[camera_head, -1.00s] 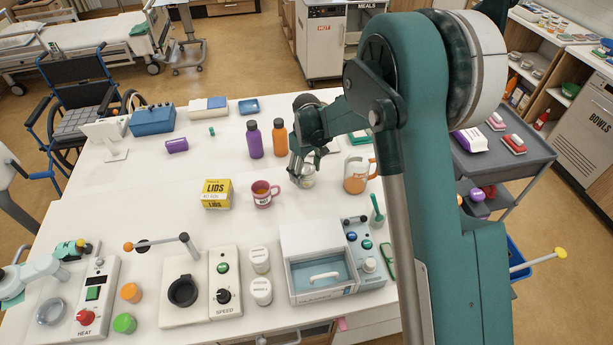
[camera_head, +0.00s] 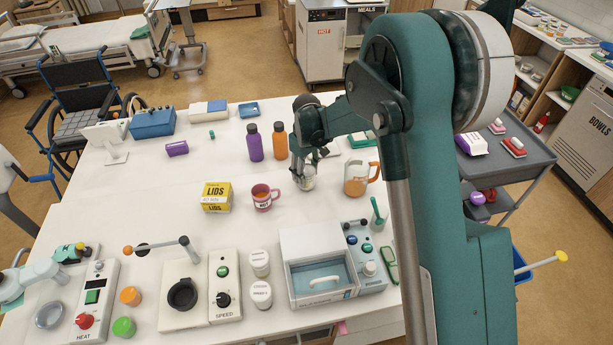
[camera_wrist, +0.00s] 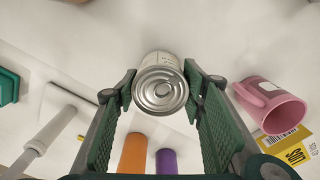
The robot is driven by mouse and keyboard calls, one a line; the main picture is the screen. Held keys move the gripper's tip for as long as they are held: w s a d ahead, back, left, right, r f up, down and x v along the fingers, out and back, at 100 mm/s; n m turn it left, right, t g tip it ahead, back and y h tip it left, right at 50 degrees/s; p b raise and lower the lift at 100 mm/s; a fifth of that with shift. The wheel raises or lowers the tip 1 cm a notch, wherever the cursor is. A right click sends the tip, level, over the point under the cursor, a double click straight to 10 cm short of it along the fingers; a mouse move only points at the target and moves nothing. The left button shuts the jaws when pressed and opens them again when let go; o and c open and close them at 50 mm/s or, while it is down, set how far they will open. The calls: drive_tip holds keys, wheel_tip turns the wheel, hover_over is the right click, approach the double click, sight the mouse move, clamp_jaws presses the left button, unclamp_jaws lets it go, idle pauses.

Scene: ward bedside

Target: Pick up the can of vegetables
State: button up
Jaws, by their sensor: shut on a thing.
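The can (camera_head: 306,180) has a silver metal top and a pale label, and stands upright on the white table. In the wrist view its ringed lid (camera_wrist: 160,92) lies between the two green finger pads. My gripper (camera_head: 307,166) reaches down from above and is shut on the can, with a finger at either side. The wrist view shows both fingers of my gripper (camera_wrist: 161,100) against its upper part. The label print is too small to read.
An orange pitcher (camera_head: 356,181) stands close right of the can, and a pink mug (camera_head: 262,199) to the left. Purple (camera_head: 254,143) and orange (camera_head: 279,141) bottles stand behind. A yellow LIDS box (camera_head: 216,197) is further left. Bare table lies in front of the can.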

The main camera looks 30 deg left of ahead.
wheel_tip(320, 180, up, 9)
drive_tip(key=shift+f, duration=0.1)
idle(0.4)
